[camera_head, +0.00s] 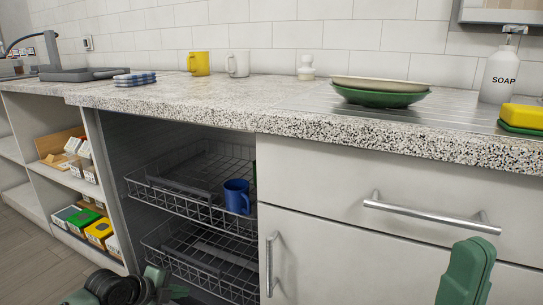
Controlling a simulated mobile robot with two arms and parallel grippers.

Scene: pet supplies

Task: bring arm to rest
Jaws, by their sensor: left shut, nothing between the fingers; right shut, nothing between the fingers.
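My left gripper (172,290) is at the bottom edge, left of centre, in front of the open cabinet with the wire racks. It is shut and empty, and partly cut off by the frame. A dark green part of my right arm (467,272) shows at the bottom right, in front of the drawer front. No fingers of my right gripper show.
The speckled counter (290,112) holds a yellow mug (199,63), a white mug (238,64), stacked dishes (380,97) and a soap bottle (499,75). A blue mug (237,196) stands in the upper wire rack (180,207). Drawer handles (430,211) stick out. Shelves at left hold boxes (97,230).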

